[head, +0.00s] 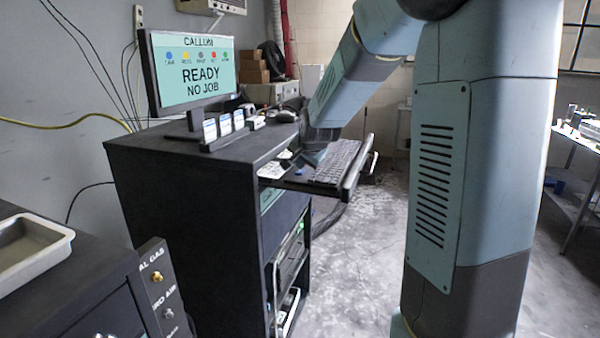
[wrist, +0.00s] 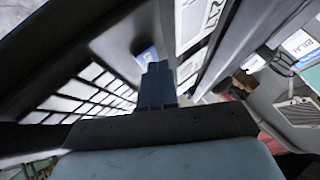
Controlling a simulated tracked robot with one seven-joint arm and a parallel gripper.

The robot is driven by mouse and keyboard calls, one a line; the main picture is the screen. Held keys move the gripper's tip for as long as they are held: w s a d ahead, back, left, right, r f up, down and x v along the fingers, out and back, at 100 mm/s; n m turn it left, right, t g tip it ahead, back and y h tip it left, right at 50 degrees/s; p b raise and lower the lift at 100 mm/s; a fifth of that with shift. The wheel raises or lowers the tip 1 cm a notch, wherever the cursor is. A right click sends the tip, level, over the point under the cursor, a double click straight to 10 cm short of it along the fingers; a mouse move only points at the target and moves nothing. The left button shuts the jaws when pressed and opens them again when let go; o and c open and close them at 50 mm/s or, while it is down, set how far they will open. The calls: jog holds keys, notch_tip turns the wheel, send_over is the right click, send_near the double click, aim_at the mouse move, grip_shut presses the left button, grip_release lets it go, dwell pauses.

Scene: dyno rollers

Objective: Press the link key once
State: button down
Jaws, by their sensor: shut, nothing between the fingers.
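A dark keyboard (head: 338,163) lies on a pulled-out tray of the black cabinet. My gripper (head: 314,157) is low over the left end of the keyboard tray. In the wrist view my gripper (wrist: 157,70) has its dark blue fingers together, with nothing between them. A small blue patch (wrist: 146,54) shows just beyond the fingertips, partly hidden by them. I cannot tell which key is the link key, or whether the fingertips touch anything.
A monitor (head: 193,72) on the cabinet (head: 190,160) reads "READY NO JOB", with a row of coloured dots. Small labelled boxes (head: 224,124) stand before it. The cabinet top edge is close to my gripper. A tray (head: 30,245) sits at lower left.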

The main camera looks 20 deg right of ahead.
aim_at(301, 172)
jog(key=shift+f, duration=0.2)
dwell(0.5)
jog(key=shift+r, duration=0.8)
jog(key=shift+r, duration=0.15)
jog(key=shift+r, duration=2.4)
